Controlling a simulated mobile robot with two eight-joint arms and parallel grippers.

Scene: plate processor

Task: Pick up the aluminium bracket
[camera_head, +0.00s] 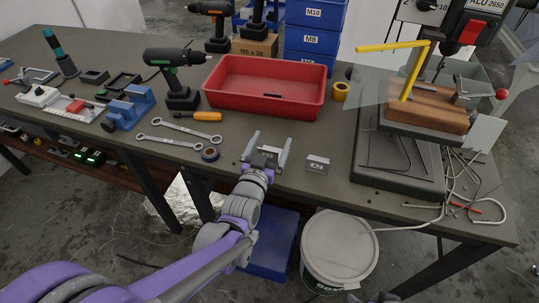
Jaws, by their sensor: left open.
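A small grey metal block (317,163) with dark markings, which looks like the aluminium bracket, lies on the dark workbench near its front edge. My left gripper (268,147) is open, just left of this block, with its fingers pointing away over the bench. A small light-coloured part shows between the fingers near the palm; I cannot tell whether it belongs to the gripper. The block is apart from the right finger. My right gripper is not clearly in view.
A red tray (265,106) stands behind the gripper. Wrenches (180,138), a screwdriver (194,116) and a drill (177,75) lie or stand to the left. A machine base (402,165) with a wooden block (425,110) is to the right. A white bucket (340,250) stands below.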

